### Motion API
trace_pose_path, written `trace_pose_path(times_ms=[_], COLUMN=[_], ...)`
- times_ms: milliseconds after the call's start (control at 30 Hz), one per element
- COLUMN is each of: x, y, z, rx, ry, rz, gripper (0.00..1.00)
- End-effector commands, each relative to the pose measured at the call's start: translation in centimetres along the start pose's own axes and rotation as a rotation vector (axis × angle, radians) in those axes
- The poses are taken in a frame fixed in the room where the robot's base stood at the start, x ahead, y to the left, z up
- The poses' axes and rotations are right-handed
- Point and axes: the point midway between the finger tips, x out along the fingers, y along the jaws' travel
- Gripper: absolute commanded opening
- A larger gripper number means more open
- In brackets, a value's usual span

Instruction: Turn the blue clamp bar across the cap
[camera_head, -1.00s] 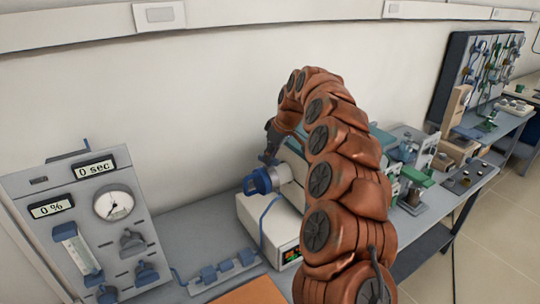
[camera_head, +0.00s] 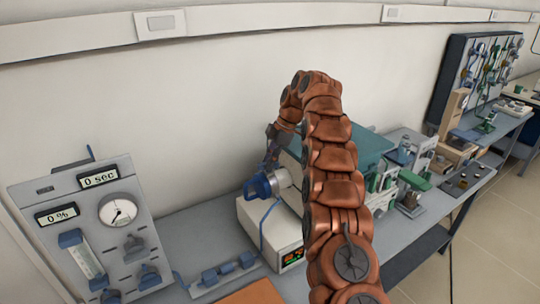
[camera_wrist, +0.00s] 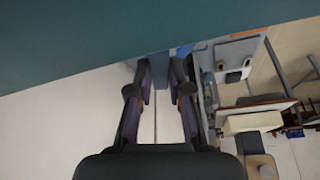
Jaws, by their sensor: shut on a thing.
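The blue cap (camera_head: 262,187) closes the near end of the grey tube that sticks out of the tube furnace (camera_head: 265,230). In the head view my gripper (camera_head: 272,158) is at the top edge of the cap, partly dark against it. In the wrist view both fingers of my gripper (camera_wrist: 160,80) point up the picture and close on a small blue piece, which seems to be the blue clamp bar (camera_wrist: 161,78). The bar's full length and its angle across the cap are hard to make out.
A grey control panel (camera_head: 90,235) with a dial stands at the left. A blue valve row (camera_head: 229,268) lies on the bench before the furnace. The furnace's teal lid (camera_head: 357,143) is behind my arm. Further benches with apparatus stand at the right.

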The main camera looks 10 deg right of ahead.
Motion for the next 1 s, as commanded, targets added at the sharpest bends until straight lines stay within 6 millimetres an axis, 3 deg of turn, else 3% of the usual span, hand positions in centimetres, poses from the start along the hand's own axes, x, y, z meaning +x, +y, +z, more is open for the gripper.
trace_pose_path(times_ms=[667,700,933,1000], x=[-0.01,0.0,-0.01,-0.01], y=[0.05,0.05,0.05,0.05], z=[0.06,0.05,0.03,0.01], rx=[-0.06,-0.06,-0.06,-0.06], ry=[-0.001,-0.001,-0.001,-0.001], rz=[-0.024,-0.024,-0.024,-0.024], gripper=[0.0,0.2,0.43,0.44])
